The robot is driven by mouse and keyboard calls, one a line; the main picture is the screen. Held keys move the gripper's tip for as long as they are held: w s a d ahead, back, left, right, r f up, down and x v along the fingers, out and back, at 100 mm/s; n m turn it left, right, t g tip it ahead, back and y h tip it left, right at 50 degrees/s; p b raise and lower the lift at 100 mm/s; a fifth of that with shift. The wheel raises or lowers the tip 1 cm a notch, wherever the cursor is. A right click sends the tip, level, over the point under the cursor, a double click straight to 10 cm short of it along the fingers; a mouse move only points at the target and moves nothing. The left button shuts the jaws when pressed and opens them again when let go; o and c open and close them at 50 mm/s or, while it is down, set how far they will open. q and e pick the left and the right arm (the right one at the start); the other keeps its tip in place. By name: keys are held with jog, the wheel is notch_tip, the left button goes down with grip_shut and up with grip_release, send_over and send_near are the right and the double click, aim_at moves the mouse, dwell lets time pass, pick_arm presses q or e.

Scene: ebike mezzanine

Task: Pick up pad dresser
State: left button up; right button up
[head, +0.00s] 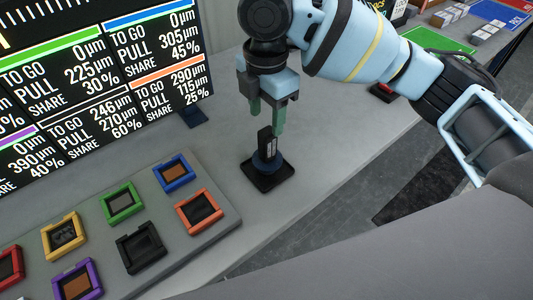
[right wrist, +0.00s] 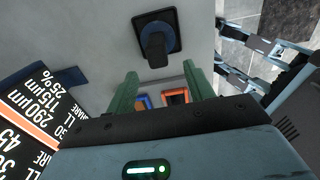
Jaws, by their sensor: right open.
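The pad dresser appears to be the dark upright tool (head: 267,145) with a blue collar, standing on a black square base (head: 270,184) on the grey bench. In the right wrist view the dark tool (right wrist: 154,47) stands beyond my fingertips, its base at the top. My right gripper (head: 267,118) points down with its green fingers apart and empty, just above and around the tool's top in the head view. In the right wrist view my right gripper (right wrist: 160,74) shows both fingers spread, with nothing between them. I cannot tell whether a finger touches the tool.
A grey tray (head: 205,238) holds several coloured frames with pads, including a blue one (head: 174,173) and an orange one (head: 199,210). A display screen (head: 100,80) stands behind it. The bench's front edge is right of the tool. Bare bench (head: 340,120) lies right of it.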

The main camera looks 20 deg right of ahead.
aim_at(267, 131)
notch_tip(267, 131, down, 2)
jog(key=shift+w, duration=0.1)
jog(key=shift+f, duration=0.1)
jog(key=f, duration=0.5)
jog(key=shift+w+d, duration=0.15)
jog(key=shift+d, duration=0.1)
jog(key=c, duration=0.9)
jog(key=shift+r, duration=0.15)
jog(key=shift+c, duration=0.7)
